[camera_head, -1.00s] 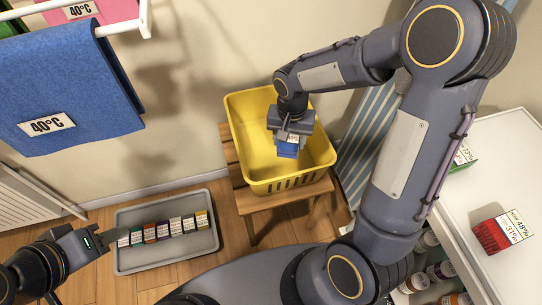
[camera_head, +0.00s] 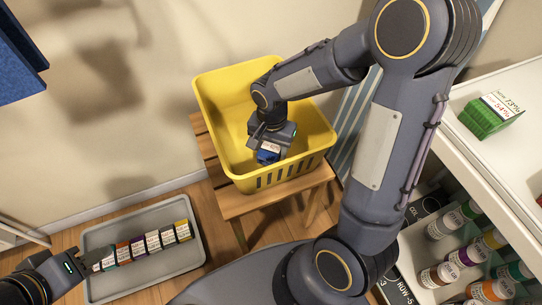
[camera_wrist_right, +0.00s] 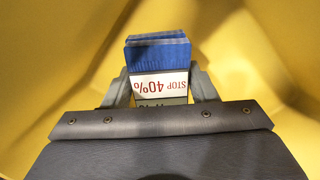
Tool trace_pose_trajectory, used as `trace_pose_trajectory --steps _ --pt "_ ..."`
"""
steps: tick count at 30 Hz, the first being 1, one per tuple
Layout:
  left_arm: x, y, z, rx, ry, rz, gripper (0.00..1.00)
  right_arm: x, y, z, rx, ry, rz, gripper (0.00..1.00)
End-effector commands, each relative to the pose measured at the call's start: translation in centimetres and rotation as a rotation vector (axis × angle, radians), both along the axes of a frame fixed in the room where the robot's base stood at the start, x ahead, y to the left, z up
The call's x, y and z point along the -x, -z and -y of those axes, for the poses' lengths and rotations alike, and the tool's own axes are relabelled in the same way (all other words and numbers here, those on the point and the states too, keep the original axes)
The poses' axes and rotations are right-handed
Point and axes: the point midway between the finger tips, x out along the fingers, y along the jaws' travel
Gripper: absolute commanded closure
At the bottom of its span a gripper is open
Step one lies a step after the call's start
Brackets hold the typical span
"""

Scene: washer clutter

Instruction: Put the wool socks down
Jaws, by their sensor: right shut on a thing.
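I cannot tell whether the bundle touches the basket floor. My left gripper (camera_head: 88,262) is at the lower left beside the grey tray; its jaw opening is unclear.
The basket stands on a wooden stool (camera_head: 238,204). A grey tray (camera_head: 150,275) on the floor holds a row of several small labelled items. A white surface (camera_head: 515,155) at the right carries a green labelled bundle (camera_head: 490,117). Several bottles (camera_head: 462,250) stand on a shelf below.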

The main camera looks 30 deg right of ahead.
Motion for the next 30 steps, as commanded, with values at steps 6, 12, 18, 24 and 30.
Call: trace_pose_trajectory --steps 6,12,18,24,30 --pt "0.0 1.9 0.0 0.000 0.000 0.000 0.64 0.1 3.9 0.0 0.000 -0.001 -0.004 0.71" --pt "0.0 1.7 0.0 0.000 0.000 0.000 0.64 0.0 3.9 0.0 -0.001 -0.001 -0.001 0.71" --pt "0.0 2.2 0.0 0.000 0.000 0.000 0.64 0.0 4.4 0.0 0.000 -0.001 0.000 0.71" --pt "0.0 2.1 0.0 0.000 0.000 0.000 0.64 0.0 4.3 0.0 -0.001 -0.001 -0.001 0.26" --pt "0.0 2.1 0.0 0.000 0.000 0.000 0.64 0.0 4.3 0.0 0.000 -0.001 -0.001 0.26"
